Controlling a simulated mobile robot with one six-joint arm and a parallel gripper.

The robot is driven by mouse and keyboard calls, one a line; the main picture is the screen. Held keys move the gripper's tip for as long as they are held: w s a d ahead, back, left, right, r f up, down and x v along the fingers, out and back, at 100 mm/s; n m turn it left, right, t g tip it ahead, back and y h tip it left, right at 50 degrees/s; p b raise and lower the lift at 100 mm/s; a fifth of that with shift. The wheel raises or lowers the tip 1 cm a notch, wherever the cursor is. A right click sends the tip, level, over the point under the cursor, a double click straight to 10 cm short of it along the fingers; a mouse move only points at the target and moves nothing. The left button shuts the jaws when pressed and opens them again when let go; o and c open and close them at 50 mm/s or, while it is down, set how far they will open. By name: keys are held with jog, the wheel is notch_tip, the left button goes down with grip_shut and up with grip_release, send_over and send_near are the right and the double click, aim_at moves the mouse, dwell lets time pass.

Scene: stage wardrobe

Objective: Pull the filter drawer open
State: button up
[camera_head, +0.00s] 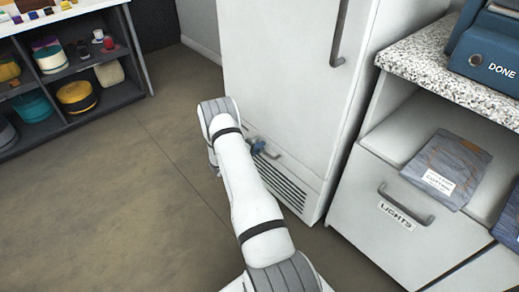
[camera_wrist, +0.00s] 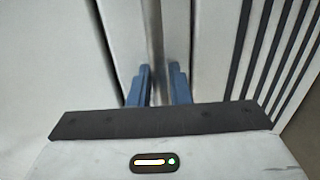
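The white cabinet (camera_head: 285,80) has a low panel with a slotted grille (camera_head: 290,190) and a small grey bar handle (camera_head: 272,154), which I take as the filter drawer. The panel looks flush with the cabinet front. My gripper (camera_head: 257,147) is at the left end of this handle, partly hidden by my arm. In the wrist view, my blue fingertips (camera_wrist: 160,86) stand close together with the grey handle bar (camera_wrist: 156,40) running between them. They look shut on it. The grille's dark slots (camera_wrist: 270,50) show to the right.
A long handle (camera_head: 340,32) is on the cabinet door above. A dark shelf (camera_head: 75,75) with yarn stands at far left. The floor (camera_head: 120,200) is clear.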

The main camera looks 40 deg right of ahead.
jog(key=shift+c, duration=0.6)
grip_shut()
jog(key=shift+s, duration=0.1)
